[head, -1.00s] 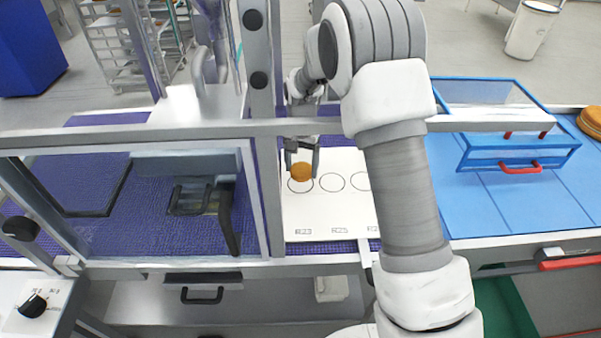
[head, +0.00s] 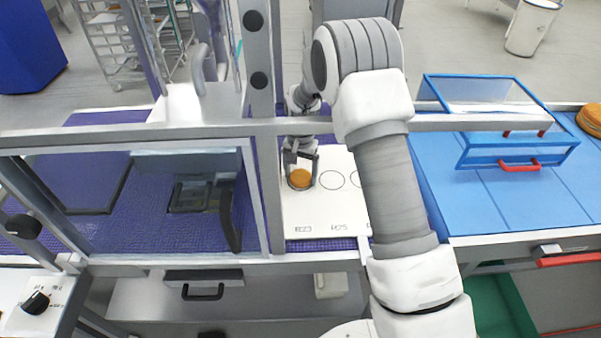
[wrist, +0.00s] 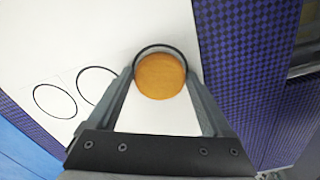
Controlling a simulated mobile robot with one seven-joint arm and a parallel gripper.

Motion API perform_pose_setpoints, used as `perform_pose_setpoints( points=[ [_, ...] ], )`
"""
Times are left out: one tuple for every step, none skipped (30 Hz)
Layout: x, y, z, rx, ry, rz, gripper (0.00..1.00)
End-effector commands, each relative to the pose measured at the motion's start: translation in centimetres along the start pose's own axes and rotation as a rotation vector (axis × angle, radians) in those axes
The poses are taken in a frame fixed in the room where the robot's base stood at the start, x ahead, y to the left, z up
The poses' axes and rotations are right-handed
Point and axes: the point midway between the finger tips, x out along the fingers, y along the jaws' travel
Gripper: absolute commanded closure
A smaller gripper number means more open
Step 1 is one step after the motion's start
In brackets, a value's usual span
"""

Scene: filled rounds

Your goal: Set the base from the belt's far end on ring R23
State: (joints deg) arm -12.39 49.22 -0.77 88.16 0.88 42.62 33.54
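The base is a round, golden-brown disc (head: 300,178) over ring R23 (head: 294,188) on the white board (head: 318,212). In the wrist view the base (wrist: 160,77) lies between my fingertips, with the ring's dark line (wrist: 160,45) showing past its far edge. The base covers most of the ring. My gripper (head: 301,170) is around the base, one finger at each side, and appears shut on it. I cannot tell whether the base touches the board.
Ring R25 (head: 333,180) and another ring lie to the right on the board. A grey frame post (head: 265,150) stands close left of my gripper. A blue clear-topped cover (head: 515,150) stands on the blue surface at right, with brown rounds (head: 592,118) beyond.

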Motion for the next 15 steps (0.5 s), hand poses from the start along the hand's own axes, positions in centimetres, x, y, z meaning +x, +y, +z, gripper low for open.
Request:
perform_pose_setpoints(
  points=[
    [0.0,0.0,0.0,0.0,0.0,0.0,0.05],
    [0.0,0.0,0.0,0.0,0.0,0.0,0.0],
    [0.0,0.0,0.0,0.0,0.0,0.0,0.0],
    [-0.1,0.0,0.0,0.0,0.0,0.0,0.0],
    [-0.1,0.0,0.0,0.0,0.0,0.0,0.0],
    [-0.1,0.0,0.0,0.0,0.0,0.0,0.0],
    [-0.1,0.0,0.0,0.0,0.0,0.0,0.0],
    [-0.1,0.0,0.0,0.0,0.0,0.0,0.0],
    [-0.1,0.0,0.0,0.0,0.0,0.0,0.0],
    [-0.2,0.0,0.0,0.0,0.0,0.0,0.0],
    [-0.4,0.0,0.0,0.0,0.0,0.0,0.0],
    [-0.6,0.0,0.0,0.0,0.0,0.0,0.0],
    [-0.8,0.0,0.0,0.0,0.002,-0.001,0.0],
    [-1.2,-0.1,-0.1,0.0,0.002,-0.001,0.0],
    [-1.9,-0.1,-0.1,0.0,0.003,-0.002,0.0]
  ],
)
